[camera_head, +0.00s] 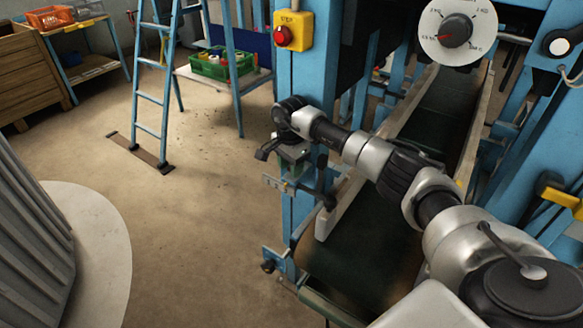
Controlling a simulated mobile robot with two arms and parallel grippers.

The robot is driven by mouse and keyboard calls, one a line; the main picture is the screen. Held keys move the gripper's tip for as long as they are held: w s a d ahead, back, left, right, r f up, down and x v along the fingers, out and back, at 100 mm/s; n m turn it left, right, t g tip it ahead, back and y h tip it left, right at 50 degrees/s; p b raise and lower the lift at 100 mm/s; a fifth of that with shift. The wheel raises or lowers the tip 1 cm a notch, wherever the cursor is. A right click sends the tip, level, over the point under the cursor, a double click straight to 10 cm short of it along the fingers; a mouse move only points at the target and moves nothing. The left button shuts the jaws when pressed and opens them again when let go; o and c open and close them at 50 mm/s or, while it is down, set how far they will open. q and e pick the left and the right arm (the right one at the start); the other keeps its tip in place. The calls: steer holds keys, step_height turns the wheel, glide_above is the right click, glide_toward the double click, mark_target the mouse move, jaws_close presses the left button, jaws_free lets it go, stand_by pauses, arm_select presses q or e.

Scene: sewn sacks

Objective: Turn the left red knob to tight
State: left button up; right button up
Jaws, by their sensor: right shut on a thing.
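My right arm reaches in from the lower right to the left blue post of the machine. My right gripper (285,153) points down at a small metal bracket on that post. It is shut on a part there, at the place of the left knob. The gripper hides that part, and I see no red between its fingers, so its turn position cannot be told. My left gripper is not in view.
A red stop button (283,37) sits on a yellow box on the post. A round dial (456,30) with a red pointer hangs at top right. A dark conveyor belt (362,248) runs beneath my right arm. A blue ladder (150,95) stands behind. Open floor lies left.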

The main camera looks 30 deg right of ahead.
steer(key=m, duration=0.1)
steer(key=m+b, duration=0.1)
steer(key=m, duration=0.1)
steer(key=shift+w+m, duration=0.3)
steer(key=shift+w, duration=0.05)
steer(key=m, duration=0.3)
steer(key=shift+w+d+m, duration=0.1)
steer(key=shift+w+m, duration=0.2)
steer(key=m, duration=0.4)
steer(key=shift+w+d+m, duration=0.25)
steer(key=shift+w+m, duration=0.05)
steer(key=shift+w+d+m, duration=0.1)
steer(key=shift+d+m, duration=0.05)
steer(key=shift+m, duration=0.7)
steer(key=shift+w+d+m, duration=0.1)
steer(key=shift+d+m, duration=0.05)
steer(key=shift+m, duration=0.7)
steer(key=o, duration=0.9)
